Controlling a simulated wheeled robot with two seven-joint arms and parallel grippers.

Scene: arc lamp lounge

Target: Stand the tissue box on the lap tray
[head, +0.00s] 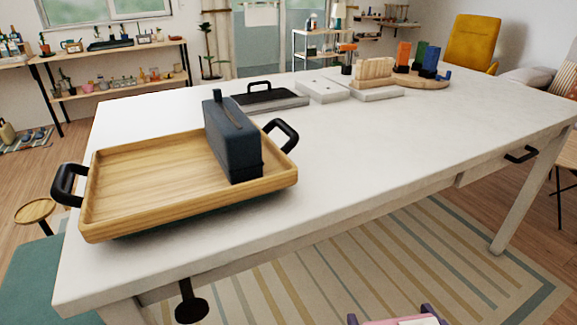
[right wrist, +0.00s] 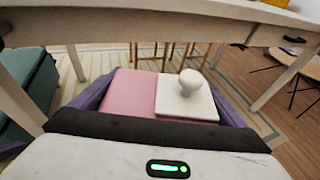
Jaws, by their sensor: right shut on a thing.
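The tissue box (right wrist: 130,97) is pink, with a white square top and a rounded white tuft standing up from it. My right gripper (right wrist: 166,95) is shut on it, a purple finger on each side. In the head view the gripper (head: 391,314) and the box (head: 402,322) show only at the bottom edge, in front of the table and over the rug. The lap tray (head: 130,195) is wooden with two black handles and lies on the left part of the table. A dark blue slotted box (head: 232,145) stands on its right side. My left gripper is out of view.
The white table (head: 370,160) has a wide clear area right of the tray. A black-handled dark tray (head: 268,101), white blocks (head: 322,90), a wooden rack (head: 373,72) and coloured holders (head: 405,55) stand at the back. A dark hook-like piece (head: 190,305) hangs below the front edge.

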